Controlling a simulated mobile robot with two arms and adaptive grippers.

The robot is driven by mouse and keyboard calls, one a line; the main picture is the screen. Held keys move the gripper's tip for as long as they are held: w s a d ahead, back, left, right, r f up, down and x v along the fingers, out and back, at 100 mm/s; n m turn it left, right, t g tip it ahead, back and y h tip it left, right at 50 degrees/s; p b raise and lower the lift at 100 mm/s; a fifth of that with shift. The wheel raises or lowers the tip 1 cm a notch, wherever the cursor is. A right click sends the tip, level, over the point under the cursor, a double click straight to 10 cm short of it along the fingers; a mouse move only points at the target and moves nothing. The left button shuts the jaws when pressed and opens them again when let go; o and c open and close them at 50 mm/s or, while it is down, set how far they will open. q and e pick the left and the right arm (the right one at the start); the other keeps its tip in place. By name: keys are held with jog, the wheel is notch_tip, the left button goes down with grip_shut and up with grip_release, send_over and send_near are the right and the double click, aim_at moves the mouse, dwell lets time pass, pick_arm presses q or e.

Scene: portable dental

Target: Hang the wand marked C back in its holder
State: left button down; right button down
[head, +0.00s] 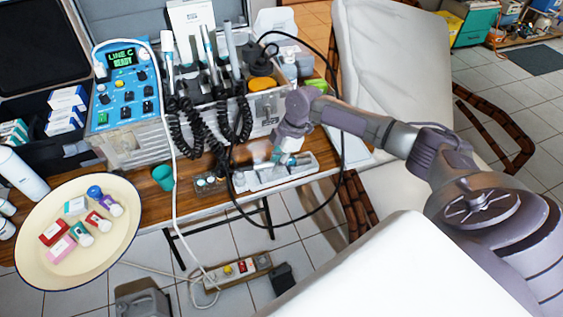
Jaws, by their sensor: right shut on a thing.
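My right gripper (284,150) reaches down over a small white tray (272,179) at the table's front edge. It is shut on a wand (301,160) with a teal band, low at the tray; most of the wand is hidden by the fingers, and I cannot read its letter. Behind, upright wands, one white (168,48), one with a teal band (207,45) and one grey (231,45), stand in a row at the metal case, which hides their holder in part. The blue control unit (124,90) shows "LINE C READY". My left gripper is not in view.
Black coiled cords (197,135) hang before the metal case (268,105). A thin black hose loops around the tray. A white padded chair (385,75) is at right.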

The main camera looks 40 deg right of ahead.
jog(key=shift+r+p, duration=3.5)
jog(key=shift+r, duration=0.2)
